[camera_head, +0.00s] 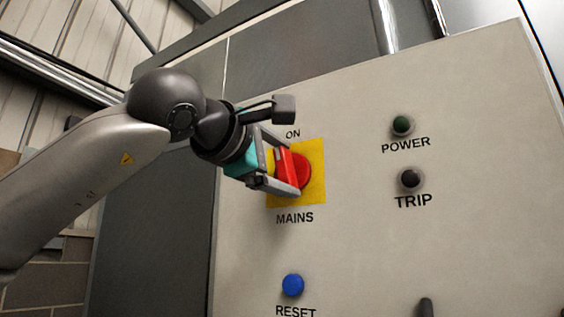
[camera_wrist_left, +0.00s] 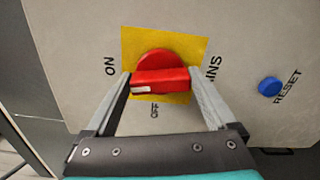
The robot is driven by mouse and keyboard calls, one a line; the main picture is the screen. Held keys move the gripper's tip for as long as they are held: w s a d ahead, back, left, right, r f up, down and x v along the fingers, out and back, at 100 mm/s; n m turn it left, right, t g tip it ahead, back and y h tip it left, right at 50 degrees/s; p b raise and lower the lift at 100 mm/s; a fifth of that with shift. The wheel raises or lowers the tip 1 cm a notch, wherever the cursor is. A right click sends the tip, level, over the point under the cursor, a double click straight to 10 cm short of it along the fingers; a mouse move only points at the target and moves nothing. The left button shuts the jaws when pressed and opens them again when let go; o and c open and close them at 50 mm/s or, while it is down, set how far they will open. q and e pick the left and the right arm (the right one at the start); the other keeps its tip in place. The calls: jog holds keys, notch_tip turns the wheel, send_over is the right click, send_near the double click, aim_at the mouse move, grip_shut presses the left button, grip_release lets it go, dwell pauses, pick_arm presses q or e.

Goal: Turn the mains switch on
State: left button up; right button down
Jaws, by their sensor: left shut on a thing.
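The mains switch is a red rotary handle (camera_head: 294,171) on a yellow plate (camera_head: 316,188), between the ON and MAINS labels. My left gripper (camera_head: 284,168) is shut on the handle's bar, from the left. In the left wrist view the red bar (camera_wrist_left: 165,82) lies between the two fingertips (camera_wrist_left: 163,84), across the yellow plate (camera_wrist_left: 195,48). A white mark on the bar is at the end towards ON. The OFF label shows partly below the bar there; the gripper hides it in the head view. My right gripper is not in view.
A dark green POWER lamp (camera_head: 402,125) and a dark TRIP lamp (camera_head: 410,179) sit right of the switch; neither looks lit. A blue RESET button (camera_head: 293,285) is below the switch. A dark knob (camera_head: 426,307) is at the bottom edge. The panel between them is flat and clear.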

pick_arm(q)
jog(key=shift+m, duration=1.2)
jog(key=o, duration=1.1)
jog(key=shift+c, duration=0.2)
jog(key=shift+s, duration=0.1)
jog(key=b+v, duration=0.4)
jog(key=v, duration=1.1)
jog(key=shift+b, duration=0.35)
jog(key=shift+f, duration=0.1)
